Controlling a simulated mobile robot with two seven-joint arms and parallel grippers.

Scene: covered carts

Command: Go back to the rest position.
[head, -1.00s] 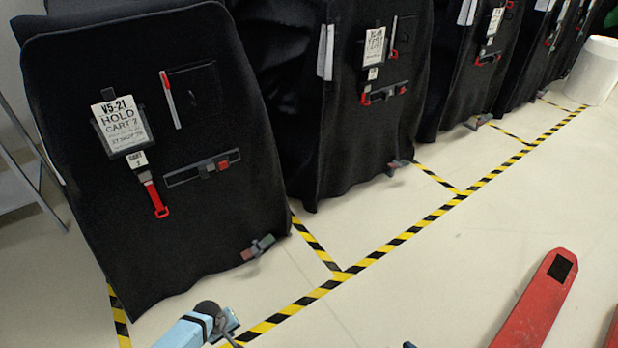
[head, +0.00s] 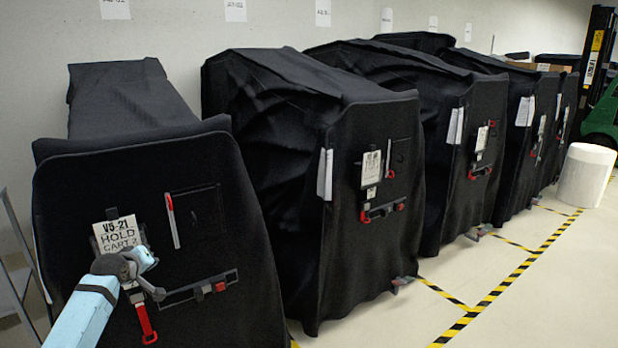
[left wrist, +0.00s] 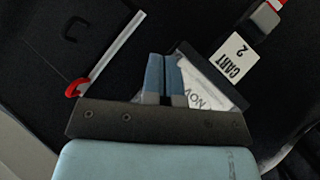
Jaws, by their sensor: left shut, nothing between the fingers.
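My left gripper (head: 145,258) is in front of the nearest black-covered cart (head: 60,210) at the left of the head view, over the lower part of its white "V5-21 HOLD CART 2" tag (head: 118,229). In the left wrist view the gripper's blue fingers (left wrist: 163,75) are together with nothing between them. Behind them are the dark cover, a partly hidden printed card (left wrist: 212,85) and a white "CART 2" label (left wrist: 236,57). I cannot tell whether the fingers touch the cover. My right gripper is in neither view.
More covered carts (head: 290,110) stand in a row to the right. Yellow-black floor tape (head: 490,298) marks their bays. A white cylinder (head: 586,175) and a green vehicle (head: 604,115) are at the far right. The floor at the lower right is clear.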

